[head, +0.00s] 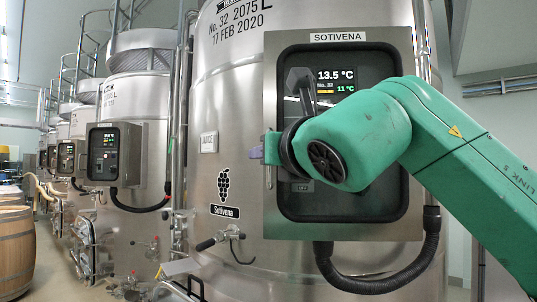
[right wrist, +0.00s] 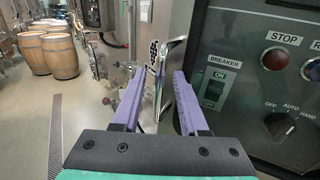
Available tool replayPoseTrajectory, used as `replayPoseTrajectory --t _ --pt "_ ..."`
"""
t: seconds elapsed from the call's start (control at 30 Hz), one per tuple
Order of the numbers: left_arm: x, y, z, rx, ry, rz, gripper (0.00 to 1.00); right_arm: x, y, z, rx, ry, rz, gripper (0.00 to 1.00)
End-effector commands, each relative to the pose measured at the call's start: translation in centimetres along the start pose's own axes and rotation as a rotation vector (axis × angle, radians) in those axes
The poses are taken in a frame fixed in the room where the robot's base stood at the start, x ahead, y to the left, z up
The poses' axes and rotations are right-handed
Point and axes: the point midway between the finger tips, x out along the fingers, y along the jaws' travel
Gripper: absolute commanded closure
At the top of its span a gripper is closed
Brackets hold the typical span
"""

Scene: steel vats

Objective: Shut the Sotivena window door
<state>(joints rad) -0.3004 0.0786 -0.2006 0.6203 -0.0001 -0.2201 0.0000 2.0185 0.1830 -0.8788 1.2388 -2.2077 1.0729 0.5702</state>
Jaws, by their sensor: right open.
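The Sotivena control box (head: 343,232) is on the front of the large steel vat, with its name plate (head: 338,37) on top. A dark, round-cornered window area with a lit display (head: 337,80) fills its front. I cannot make out a separate door leaf or tell how far it stands open. My right gripper (head: 257,153) is at the box's left edge, mostly hidden behind my green wrist. In the right wrist view its purple fingers (right wrist: 160,74) are apart with nothing gripped. The box's dark control panel (right wrist: 235,120) is right of them. My left gripper is not in view.
The vat (head: 228,120) bears a grape label (head: 224,186) and a lower-left handle (head: 212,243). A black hose (head: 385,280) loops under the box. More vats with similar boxes (head: 112,155) recede at left. Barrels (right wrist: 60,52) stand on the floor.

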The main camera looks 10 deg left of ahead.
Motion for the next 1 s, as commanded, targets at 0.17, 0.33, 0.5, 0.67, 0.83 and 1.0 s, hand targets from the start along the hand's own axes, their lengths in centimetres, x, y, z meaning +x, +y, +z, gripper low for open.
replayPoseTrajectory --t 0.17,0.33,0.5,0.67,0.83,1.0 --pt "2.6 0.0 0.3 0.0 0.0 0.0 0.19 -3.0 0.0 -0.7 -0.002 -0.006 0.0 0.57" --pt "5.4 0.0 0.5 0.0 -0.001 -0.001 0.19 -8.2 -0.1 -0.8 -0.001 -0.006 -0.002 0.57" --pt "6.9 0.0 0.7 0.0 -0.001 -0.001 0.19 -12.4 0.0 -0.5 -0.001 -0.003 -0.001 0.57" --pt "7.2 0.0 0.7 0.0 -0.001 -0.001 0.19 -14.0 0.0 -0.2 0.0 -0.001 0.0 0.57" --pt "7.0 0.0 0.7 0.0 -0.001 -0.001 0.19 -14.1 0.0 -0.1 0.0 0.0 0.0 0.57" --pt "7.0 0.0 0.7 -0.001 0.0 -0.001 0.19 -14.0 0.0 -0.1 0.0 0.0 0.0 0.57"
